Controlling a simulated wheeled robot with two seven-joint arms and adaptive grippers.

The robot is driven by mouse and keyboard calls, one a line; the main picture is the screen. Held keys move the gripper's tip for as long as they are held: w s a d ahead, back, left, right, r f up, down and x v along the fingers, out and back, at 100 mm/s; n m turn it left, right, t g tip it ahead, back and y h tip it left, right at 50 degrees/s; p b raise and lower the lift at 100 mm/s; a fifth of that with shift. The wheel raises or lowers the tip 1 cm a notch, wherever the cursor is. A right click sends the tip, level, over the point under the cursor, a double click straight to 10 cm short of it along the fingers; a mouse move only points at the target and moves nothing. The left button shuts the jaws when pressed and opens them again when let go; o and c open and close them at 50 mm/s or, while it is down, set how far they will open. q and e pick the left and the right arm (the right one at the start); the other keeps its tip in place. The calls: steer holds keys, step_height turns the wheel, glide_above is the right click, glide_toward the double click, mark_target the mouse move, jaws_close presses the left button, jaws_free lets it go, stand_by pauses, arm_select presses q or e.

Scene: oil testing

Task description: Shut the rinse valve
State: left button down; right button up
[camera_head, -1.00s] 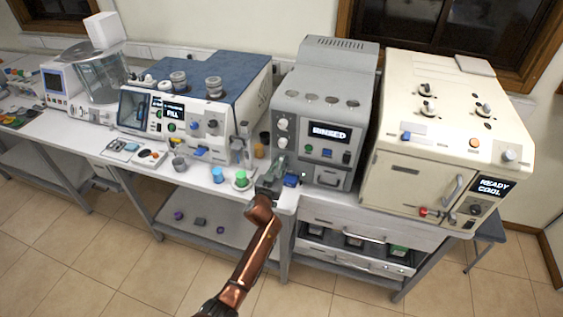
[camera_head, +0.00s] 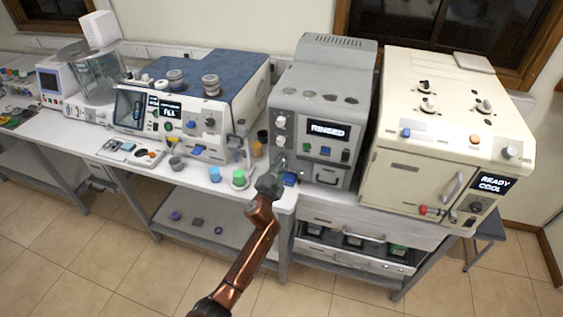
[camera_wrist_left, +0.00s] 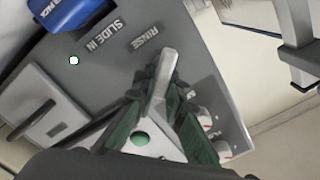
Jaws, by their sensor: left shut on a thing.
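The grey machine (camera_head: 325,108) with a "RINSED" display stands mid-bench. My left gripper (camera_head: 278,165) is at its lower left front. In the left wrist view, a pale grey lever handle (camera_wrist_left: 163,72), the rinse valve handle, sits beside the label "RINSE" (camera_wrist_left: 146,34). My left gripper's green-padded fingers (camera_wrist_left: 160,110) are shut on this handle, which sticks out past the fingertips. The handle's pivot is hidden behind the fingers. In the head view, the gripper covers most of the valve. My right gripper is not in view.
A blue part (camera_wrist_left: 72,12) marked near "SLIDE IN" sits close to the handle. White knobs (camera_wrist_left: 205,117) are near the fingers on the other side. Blue (camera_head: 215,174) and green-topped (camera_head: 238,177) items stand left of my gripper. A cream oven (camera_head: 440,130) stands right.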

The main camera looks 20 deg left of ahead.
arm_select(q)
steer(key=m, duration=0.4)
steer(key=shift+d+f+m+b, duration=0.15)
steer(key=shift+f+m+b, duration=0.15)
steer(key=shift+f+m, duration=0.2)
steer(key=shift+m, duration=1.6)
steer(key=c, duration=2)
jaws_free()
steer(key=shift+o, duration=0.2)
steer(key=s, duration=1.2)
steer(key=shift+a, duration=0.25)
